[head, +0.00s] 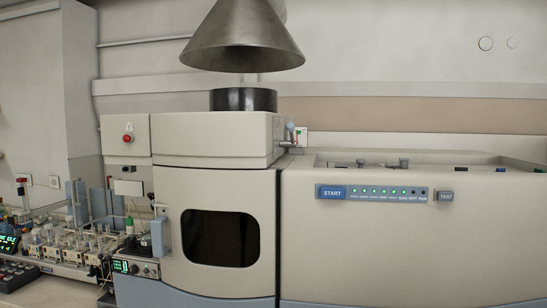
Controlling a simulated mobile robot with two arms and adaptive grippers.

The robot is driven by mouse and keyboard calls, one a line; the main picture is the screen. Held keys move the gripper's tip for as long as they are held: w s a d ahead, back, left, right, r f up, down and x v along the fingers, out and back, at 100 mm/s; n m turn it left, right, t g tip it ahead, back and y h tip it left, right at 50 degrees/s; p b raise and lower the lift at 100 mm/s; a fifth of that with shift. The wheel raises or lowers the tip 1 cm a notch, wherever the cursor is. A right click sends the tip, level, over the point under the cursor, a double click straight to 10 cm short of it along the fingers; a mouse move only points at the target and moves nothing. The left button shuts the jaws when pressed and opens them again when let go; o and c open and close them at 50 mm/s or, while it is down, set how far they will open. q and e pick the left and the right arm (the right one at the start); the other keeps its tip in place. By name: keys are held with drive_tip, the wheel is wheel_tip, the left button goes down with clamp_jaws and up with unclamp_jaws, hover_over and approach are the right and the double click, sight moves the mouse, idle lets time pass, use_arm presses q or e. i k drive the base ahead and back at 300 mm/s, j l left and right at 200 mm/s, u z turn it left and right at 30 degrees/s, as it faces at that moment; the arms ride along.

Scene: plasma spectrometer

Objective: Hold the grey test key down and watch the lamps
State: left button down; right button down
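The grey test key (445,196) is a small dark-grey rectangle marked TEST, on the front of the spectrometer's right cabinet. Left of it is a blue-framed lamp strip (385,193). Several small lamps on the strip glow green; round dark spots near its right end, by small lettering, look unlit. A blue START key (333,191) sits at the strip's left end. Nothing touches the test key. Neither of my grippers shows in the head view.
A conical metal hood (243,40) hangs above a black chimney (244,99). The left cabinet has a dark window (220,238). A red knob (128,138) is further left. Tubing and small modules (75,243) crowd the left bench. The space before the right cabinet is clear.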

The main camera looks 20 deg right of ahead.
sight(442, 196)
drive_tip(key=l+z, duration=0.15)
drive_tip(key=z, duration=1.4)
drive_tip(key=k+l, duration=0.05)
